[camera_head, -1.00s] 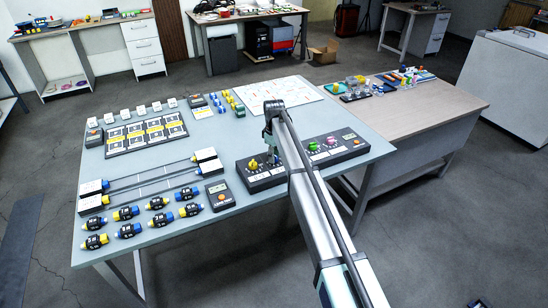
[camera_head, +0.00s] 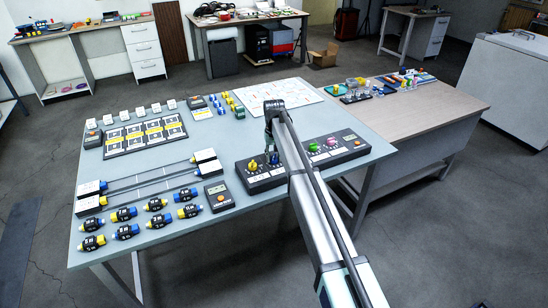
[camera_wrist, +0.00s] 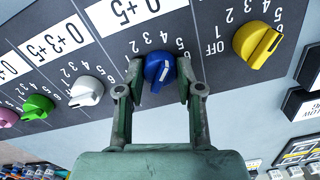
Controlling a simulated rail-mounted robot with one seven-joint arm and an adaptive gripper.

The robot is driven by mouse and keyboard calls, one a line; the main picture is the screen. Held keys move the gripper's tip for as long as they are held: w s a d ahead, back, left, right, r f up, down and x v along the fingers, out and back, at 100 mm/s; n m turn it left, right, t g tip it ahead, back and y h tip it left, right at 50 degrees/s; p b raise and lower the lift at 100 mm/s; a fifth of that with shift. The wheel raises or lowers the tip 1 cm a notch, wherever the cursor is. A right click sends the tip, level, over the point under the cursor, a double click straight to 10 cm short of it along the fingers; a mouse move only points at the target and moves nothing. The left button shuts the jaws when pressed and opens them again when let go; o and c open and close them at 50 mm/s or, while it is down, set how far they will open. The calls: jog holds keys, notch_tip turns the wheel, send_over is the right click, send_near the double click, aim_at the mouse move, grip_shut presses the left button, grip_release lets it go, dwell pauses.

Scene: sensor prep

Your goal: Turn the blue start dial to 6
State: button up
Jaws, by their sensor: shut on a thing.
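The blue dial (camera_wrist: 160,70) sits on a dark panel between the two fingers of my gripper (camera_wrist: 160,88) in the wrist view. The fingers are closed on its sides. A pale pointer mark shows on the dial, and printed numbers and OFF run around it; I cannot tell exactly which number it points to. In the head view my gripper (camera_head: 271,158) is down at the panel, with the blue dial (camera_head: 274,160) partly hidden by it.
A yellow dial (camera_wrist: 258,44) is close beside the blue one, and white (camera_wrist: 86,91), green (camera_wrist: 38,107) and pink (camera_wrist: 6,117) dials stand on the other side.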

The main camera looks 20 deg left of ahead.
aim_at(274, 156)
jog(key=m, duration=0.5)
jog(key=shift+s+f+m, duration=0.1)
jog(key=shift+f+m, duration=0.05)
jog(key=shift+m, duration=0.15)
jog(key=shift+m+b, duration=0.4)
jog(key=shift+m, duration=1.8)
jog(key=o, duration=1.2)
jog(key=shift+c, duration=0.2)
notch_tip(274, 156, up, 12)
